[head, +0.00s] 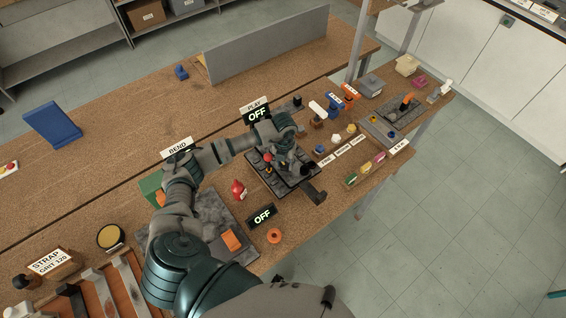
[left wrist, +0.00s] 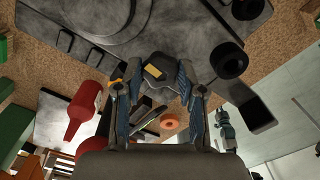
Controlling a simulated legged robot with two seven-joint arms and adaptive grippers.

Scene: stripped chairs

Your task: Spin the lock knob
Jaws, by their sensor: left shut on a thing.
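My left gripper (head: 286,152) reaches over a dark control panel (head: 258,163) on the brown workbench. In the left wrist view my left gripper (left wrist: 158,92) is shut on a dark faceted knob (left wrist: 155,72) with a small yellow mark, with one finger on each side. In the head view the gripper hides this knob. The panel also shows in the left wrist view (left wrist: 130,22) as a grey plate with round rings. A teal-grey jointed part, perhaps my right arm, shows small at the right of the left wrist view; its jaws cannot be made out.
A red bottle-shaped item (head: 238,190) and an orange ring (head: 274,236) lie near the panel. Lit OFF signs (head: 257,114) stand behind and in front of it. Several small parts and labels crowd the bench to the right.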

